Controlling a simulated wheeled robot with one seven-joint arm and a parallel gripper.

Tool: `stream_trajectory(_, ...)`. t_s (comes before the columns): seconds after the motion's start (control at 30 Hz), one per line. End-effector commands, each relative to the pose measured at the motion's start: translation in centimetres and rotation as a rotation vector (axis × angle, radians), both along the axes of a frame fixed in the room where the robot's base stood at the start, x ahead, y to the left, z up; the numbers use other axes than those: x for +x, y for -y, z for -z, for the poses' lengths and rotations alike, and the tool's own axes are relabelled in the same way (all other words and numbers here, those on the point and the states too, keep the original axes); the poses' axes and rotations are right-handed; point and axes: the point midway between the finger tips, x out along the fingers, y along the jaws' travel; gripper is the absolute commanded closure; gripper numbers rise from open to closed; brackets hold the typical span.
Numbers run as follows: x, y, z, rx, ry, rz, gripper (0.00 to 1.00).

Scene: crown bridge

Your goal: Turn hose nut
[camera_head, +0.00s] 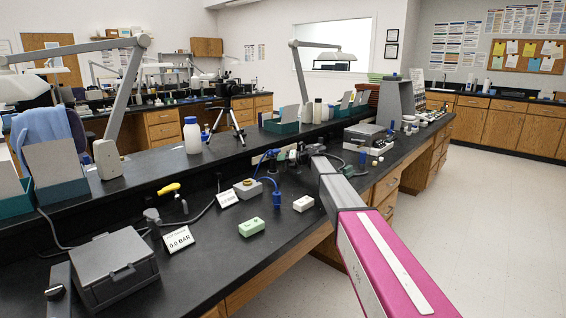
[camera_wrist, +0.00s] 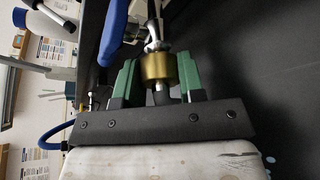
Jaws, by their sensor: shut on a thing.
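The hose nut (camera_wrist: 157,68) is a brass-coloured ring, seen close up in the wrist view. My gripper (camera_wrist: 157,76) has green fingers on both sides of it and is shut on it. A silvery fitting (camera_wrist: 155,42) continues above the nut. A thick blue hose or handle (camera_wrist: 113,32) runs just left of it, and a thin blue hose (camera_wrist: 52,134) curves at the lower left. In the head view, my arm reaches to the bench, and the nut is too small or hidden to make out. A blue hose (camera_head: 266,156) shows left of my arm's end.
A raised shelf with bottles runs behind. The floor at right is clear.

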Motion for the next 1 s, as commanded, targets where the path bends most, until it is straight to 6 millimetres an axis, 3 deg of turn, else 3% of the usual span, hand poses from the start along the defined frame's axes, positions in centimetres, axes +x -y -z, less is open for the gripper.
stream_trajectory(0.3, 0.05, 0.03, 0.00, 0.074, -0.094, 0.001, 0.88)
stream_trajectory(0.83, 0.04, 0.03, 0.01, 0.088, -0.111, 0.001, 0.88)
stream_trajectory(0.87, 0.04, 0.03, 0.01, 0.088, -0.111, 0.001, 0.61)
stream_trajectory(0.9, 0.04, 0.03, 0.01, 0.088, -0.111, 0.001, 0.48)
stream_trajectory(0.93, 0.04, 0.03, 0.01, 0.088, -0.111, 0.001, 0.39)
stream_trajectory(1.0, 0.03, 0.03, 0.01, 0.088, -0.111, 0.001, 0.39)
